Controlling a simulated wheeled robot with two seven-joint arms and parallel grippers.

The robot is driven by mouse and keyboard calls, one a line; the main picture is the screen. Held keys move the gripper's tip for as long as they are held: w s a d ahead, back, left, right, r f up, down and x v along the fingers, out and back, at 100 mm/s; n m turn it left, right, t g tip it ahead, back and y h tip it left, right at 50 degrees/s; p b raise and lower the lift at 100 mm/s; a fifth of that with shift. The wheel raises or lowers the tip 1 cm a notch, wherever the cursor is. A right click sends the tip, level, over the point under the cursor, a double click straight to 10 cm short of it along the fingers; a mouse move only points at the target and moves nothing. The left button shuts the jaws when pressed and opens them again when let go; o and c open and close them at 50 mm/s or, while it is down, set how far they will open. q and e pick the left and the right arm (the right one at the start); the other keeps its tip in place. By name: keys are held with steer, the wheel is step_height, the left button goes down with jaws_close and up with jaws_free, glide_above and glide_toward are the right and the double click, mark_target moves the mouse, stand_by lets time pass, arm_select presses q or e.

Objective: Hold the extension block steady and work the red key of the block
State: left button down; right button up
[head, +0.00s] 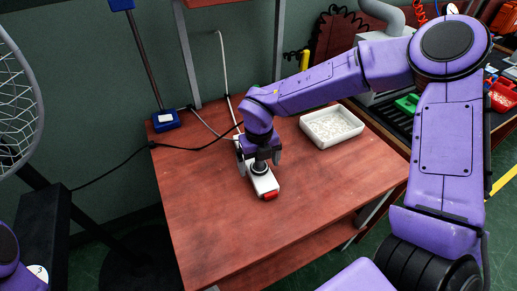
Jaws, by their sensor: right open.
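The white extension block (263,184) lies on the reddish wooden table, with its near end toward the front. Its red key (270,196) shows at that near end. My right gripper (262,163) points down over the far part of the block, with dark fingers on either side of it. It is open; whether a finger touches the block I cannot tell. The gripper hides the block's far part. My left gripper is not in view; only a bit of purple arm shows at the lower left.
A white tray (332,117) with pale contents stands right of the block on the table (213,217). A blue box (165,121) sits at the back left corner. Cables run along the table's back left. The table's front left is clear.

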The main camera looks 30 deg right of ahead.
steer(key=shift+s+f, duration=0.1)
steer(key=shift+f, duration=0.7)
steer(key=c, duration=1.5)
stand_by(1.4)
